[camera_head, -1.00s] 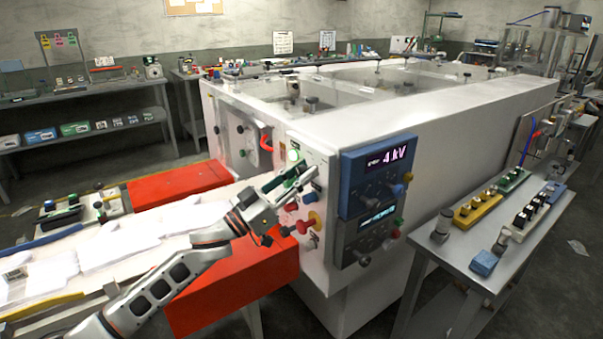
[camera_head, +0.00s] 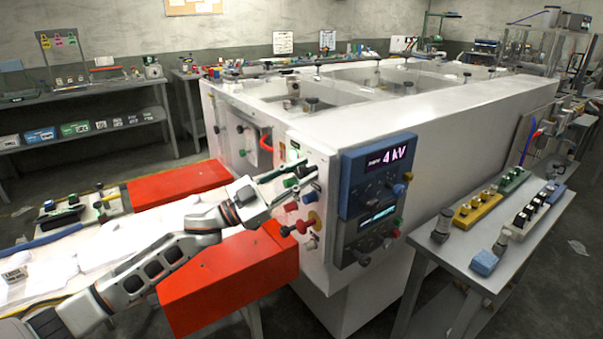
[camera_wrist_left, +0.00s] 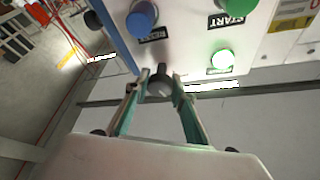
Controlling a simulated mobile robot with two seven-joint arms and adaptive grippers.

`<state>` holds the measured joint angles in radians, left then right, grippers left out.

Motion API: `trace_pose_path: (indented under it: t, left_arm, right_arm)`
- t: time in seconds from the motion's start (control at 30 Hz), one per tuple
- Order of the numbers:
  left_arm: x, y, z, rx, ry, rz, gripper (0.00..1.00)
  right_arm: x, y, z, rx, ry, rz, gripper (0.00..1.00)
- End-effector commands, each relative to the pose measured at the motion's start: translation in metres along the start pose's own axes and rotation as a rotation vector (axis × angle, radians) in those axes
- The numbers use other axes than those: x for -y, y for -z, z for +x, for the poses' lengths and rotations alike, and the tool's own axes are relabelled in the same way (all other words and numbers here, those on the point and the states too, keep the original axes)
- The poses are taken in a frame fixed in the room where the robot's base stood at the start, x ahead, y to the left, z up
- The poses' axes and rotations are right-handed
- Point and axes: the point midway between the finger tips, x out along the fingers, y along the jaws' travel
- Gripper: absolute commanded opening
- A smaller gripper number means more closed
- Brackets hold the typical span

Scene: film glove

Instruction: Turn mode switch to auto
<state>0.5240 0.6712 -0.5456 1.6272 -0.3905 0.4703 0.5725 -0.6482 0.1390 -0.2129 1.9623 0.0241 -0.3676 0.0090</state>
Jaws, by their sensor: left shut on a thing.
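My left gripper (camera_head: 309,170) reaches the narrow end panel (camera_head: 323,255) of the white machine, with its fingers pointing at the panel's upper part. In the left wrist view my gripper (camera_wrist_left: 160,76) is shut on a dark grey knob, which I take as the mode switch (camera_wrist_left: 158,87). The fingertips sit on both sides of it, and its pointer and markings cannot be read. A lit green lamp (camera_wrist_left: 222,60) is to its right, a blue button (camera_wrist_left: 142,19) above it and a green START button (camera_wrist_left: 238,5) at the upper right. My right gripper is not in view.
A red knob (camera_head: 302,227) sticks out below the gripper. A blue module (camera_head: 378,175) with a "4 kV" display is right of the panel. A red block (camera_head: 235,268) lies under my forearm. A side table (camera_head: 480,245) with small button boxes stands at the right.

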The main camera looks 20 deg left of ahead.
Motion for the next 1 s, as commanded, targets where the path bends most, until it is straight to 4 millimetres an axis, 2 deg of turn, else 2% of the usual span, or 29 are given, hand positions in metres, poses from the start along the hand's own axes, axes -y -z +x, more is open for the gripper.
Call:
trace_pose_path:
  t: [0.47, 1.0]
  left_arm:
    - [0.002, 0.001, 0.000, 0.000, -0.175, 0.421, 0.02]
    - [0.001, 0.002, 0.001, 0.000, -0.354, 0.855, 0.02]
  right_arm:
    - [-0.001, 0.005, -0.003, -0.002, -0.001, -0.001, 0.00]
    - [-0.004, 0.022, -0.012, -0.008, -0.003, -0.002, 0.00]
